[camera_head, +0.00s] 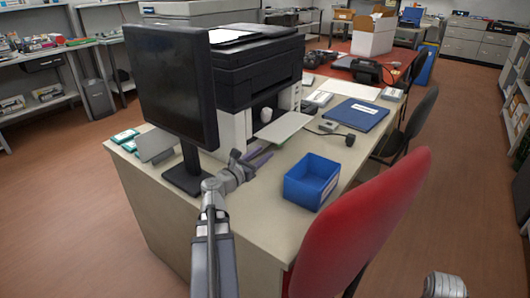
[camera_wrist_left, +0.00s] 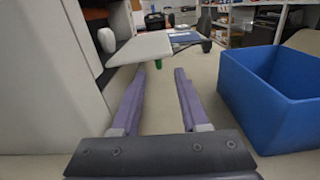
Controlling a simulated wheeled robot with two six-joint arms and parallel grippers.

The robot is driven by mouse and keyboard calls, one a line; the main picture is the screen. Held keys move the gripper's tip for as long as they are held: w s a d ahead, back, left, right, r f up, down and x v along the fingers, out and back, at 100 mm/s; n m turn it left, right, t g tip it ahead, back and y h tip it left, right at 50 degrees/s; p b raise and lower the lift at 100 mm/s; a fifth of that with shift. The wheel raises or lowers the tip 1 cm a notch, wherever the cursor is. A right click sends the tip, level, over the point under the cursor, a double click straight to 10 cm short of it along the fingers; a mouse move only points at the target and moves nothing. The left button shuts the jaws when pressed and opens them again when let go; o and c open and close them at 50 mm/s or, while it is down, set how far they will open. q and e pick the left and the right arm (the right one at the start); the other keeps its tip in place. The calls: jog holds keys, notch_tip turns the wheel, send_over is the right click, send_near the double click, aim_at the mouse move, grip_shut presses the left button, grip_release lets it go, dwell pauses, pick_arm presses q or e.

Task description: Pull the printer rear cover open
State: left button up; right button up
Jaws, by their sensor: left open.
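The printer (camera_head: 257,72) has a black upper part and a white lower body, and stands on the desk behind the monitor. A flat white panel (camera_head: 284,127) sticks out from its side facing me; I cannot tell whether it is the rear cover. In the left wrist view the panel (camera_wrist_left: 145,46) lies ahead of the fingertips, with the white printer body (camera_wrist_left: 45,80) close on the left. My left gripper (camera_head: 262,155) is open and empty, its purple fingers (camera_wrist_left: 159,74) low over the desk, apart from the panel. My right gripper is not seen.
A blue open bin (camera_head: 311,181) stands right of my left gripper, also close in the wrist view (camera_wrist_left: 270,92). A black monitor (camera_head: 170,90) stands to the left. A red chair (camera_head: 362,225) is at the desk's near edge. A blue folder (camera_head: 356,115) lies farther back.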

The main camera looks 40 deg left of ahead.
pick_arm(q)
jog(key=shift+s+d, duration=0.15)
jog(key=shift+s, duration=1.2)
